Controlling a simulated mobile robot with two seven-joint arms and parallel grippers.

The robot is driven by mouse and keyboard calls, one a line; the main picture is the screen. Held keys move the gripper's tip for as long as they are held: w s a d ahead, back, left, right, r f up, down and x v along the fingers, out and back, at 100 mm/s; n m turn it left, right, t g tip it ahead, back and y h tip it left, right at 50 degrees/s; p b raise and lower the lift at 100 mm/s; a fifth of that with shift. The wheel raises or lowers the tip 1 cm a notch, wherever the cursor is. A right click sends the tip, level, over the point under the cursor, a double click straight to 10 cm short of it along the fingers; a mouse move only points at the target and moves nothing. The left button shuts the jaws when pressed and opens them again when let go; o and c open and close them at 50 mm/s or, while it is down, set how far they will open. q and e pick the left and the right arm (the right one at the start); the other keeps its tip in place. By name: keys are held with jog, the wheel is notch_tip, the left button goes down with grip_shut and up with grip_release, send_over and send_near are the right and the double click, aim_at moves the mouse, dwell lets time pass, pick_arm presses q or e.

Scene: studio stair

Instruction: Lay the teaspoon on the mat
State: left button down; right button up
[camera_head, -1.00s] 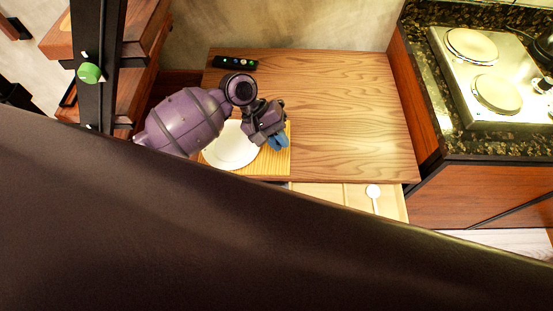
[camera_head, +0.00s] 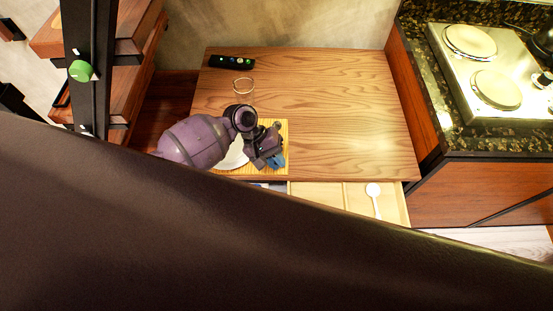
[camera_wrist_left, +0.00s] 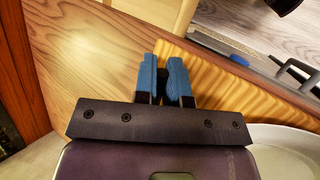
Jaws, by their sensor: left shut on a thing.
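My left gripper (camera_head: 274,160) is over the right part of the yellow striped mat (camera_head: 282,130), near its front edge. In the left wrist view its blue fingers (camera_wrist_left: 166,78) are close together, with a narrow dark piece between them. I take this to be the teaspoon, but most of it is hidden and no bowl shows. The mat (camera_wrist_left: 215,75) lies under and beside the fingers in that view. A white plate (camera_head: 236,159) rests on the mat's left part, partly covered by my arm. My right gripper is not in view.
An open drawer (camera_head: 333,193) under the table's front edge holds a white spoon (camera_head: 374,197). A black remote (camera_head: 232,62) and a thin ring (camera_head: 243,86) lie at the back left. The wooden tabletop (camera_head: 345,110) is clear on the right. A hob (camera_head: 490,75) stands beyond.

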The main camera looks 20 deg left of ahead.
pick_arm(q)
jog(key=shift+f, duration=0.15)
jog(key=c, duration=1.5)
grip_release()
jog(key=shift+o, duration=0.2)
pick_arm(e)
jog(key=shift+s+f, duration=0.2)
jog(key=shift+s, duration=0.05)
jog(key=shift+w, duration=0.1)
pick_arm(q)
jog(key=shift+a+r, duration=0.2)
jog(key=shift+r, duration=0.2)
jog(key=v, duration=1.1)
jog(key=shift+r+p, duration=0.15)
jog(key=shift+p, duration=0.2)
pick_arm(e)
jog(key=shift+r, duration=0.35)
